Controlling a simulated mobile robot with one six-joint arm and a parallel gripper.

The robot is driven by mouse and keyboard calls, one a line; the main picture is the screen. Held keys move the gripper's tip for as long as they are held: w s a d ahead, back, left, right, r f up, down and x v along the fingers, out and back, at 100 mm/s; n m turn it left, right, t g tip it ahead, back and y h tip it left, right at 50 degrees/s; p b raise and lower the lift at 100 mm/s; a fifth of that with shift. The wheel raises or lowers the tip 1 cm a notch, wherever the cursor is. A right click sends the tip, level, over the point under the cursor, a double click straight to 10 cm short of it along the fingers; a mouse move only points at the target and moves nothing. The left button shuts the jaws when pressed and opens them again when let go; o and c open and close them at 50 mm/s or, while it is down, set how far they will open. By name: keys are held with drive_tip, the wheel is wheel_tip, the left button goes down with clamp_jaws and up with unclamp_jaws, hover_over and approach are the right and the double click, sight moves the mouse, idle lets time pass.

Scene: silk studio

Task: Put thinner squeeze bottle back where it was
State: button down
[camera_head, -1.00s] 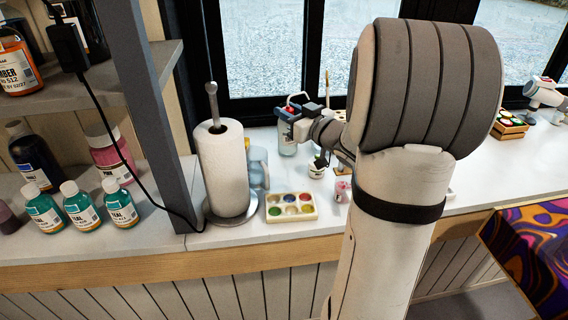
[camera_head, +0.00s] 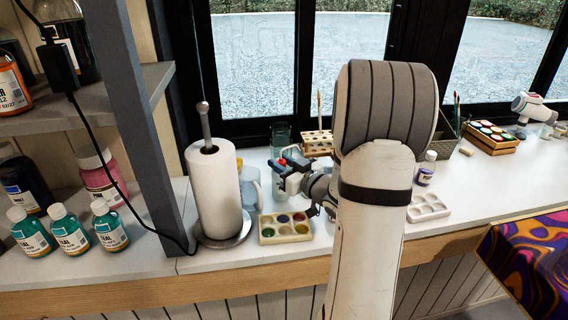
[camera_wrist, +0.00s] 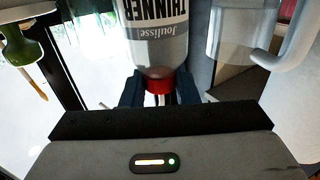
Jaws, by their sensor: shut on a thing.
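The thinner squeeze bottle (camera_wrist: 160,45) has a clear body, a white label reading "Joulisse THINNER" and a red cap. It appears upside down in the wrist view. My gripper (camera_wrist: 158,90) is shut on it near the cap, one dark finger on each side. In the head view my gripper (camera_head: 287,172) is over the white counter (camera_head: 330,230), behind the paint palette and right of the clear mug. There the bottle is mostly hidden by the gripper, and I cannot tell whether its base touches the counter.
A clear mug (camera_head: 250,190) stands close left of the gripper, beside a paper towel roll (camera_head: 215,188). A paint palette (camera_head: 285,227) lies in front. A glass (camera_head: 279,137) and wooden rack (camera_head: 317,142) stand behind. An empty white palette (camera_head: 428,207) lies to the right.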

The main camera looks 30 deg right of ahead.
drive_tip(key=shift+s+f+b, duration=0.2)
drive_tip(key=shift+f+b, duration=0.5)
drive_tip(key=shift+f, duration=0.05)
drive_tip(key=c, duration=1.1)
unclamp_jaws()
drive_tip(key=shift+a+f, duration=0.1)
drive_tip(key=shift+f, duration=0.05)
drive_tip(key=shift+w+f, duration=0.1)
drive_tip(key=shift+w, duration=0.05)
drive_tip(key=shift+r+p, duration=0.95)
drive_tip(key=shift+r, duration=0.25)
drive_tip(key=b+v, duration=0.1)
drive_tip(key=v, duration=0.6)
drive_tip(key=shift+s+f, duration=0.15)
drive_tip(key=shift+s, duration=0.1)
drive_tip(key=shift+w, duration=0.1)
